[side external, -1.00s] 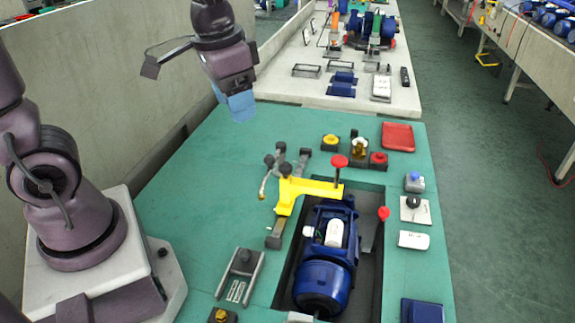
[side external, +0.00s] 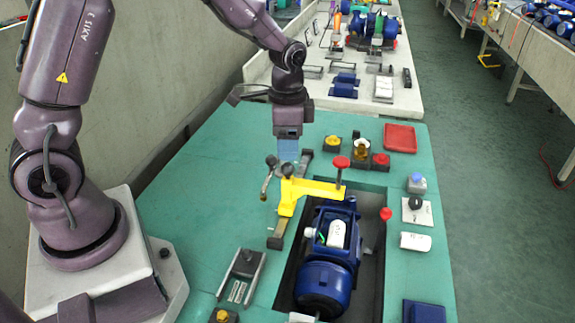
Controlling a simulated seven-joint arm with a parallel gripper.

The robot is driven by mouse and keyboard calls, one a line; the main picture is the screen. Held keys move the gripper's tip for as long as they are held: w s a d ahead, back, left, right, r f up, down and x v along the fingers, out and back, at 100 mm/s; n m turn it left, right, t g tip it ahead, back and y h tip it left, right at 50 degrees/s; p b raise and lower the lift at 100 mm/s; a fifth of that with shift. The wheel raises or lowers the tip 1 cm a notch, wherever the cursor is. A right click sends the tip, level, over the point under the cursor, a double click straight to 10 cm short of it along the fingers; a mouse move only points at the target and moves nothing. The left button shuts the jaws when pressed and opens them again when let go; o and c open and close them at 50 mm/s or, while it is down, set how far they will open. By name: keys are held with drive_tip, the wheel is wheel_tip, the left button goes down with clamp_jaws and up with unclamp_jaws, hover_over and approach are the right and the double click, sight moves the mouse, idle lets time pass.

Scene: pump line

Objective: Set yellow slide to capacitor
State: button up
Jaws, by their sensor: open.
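The yellow slide (side external: 312,187) is a yellow bar on a dark rail at the left edge of the pit. It reaches right over the far end of the blue motor (side external: 322,285), and a red knob (side external: 341,162) stands on its right end. The white capacitor (side external: 338,234) lies on top of the motor, nearer the camera than the slide's arm. My gripper (side external: 287,152) points down above the far end of the rail, just beyond the slide's dark knobs. Its blue fingers look empty; the gap between them is hard to see.
A red tray (side external: 399,136) lies at the far right of the green bench. Yellow and red push buttons (side external: 333,143) stand beyond the slide. A red-tipped lever (side external: 386,214) rises right of the pit. A grey bracket (side external: 242,270) lies at the front left. The bench's left side is clear.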

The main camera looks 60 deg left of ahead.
sight(288, 164)
wheel_tip(288, 164, down, 6)
drive_tip(key=shift+f, duration=0.2)
drive_tip(key=shift+c, duration=0.2)
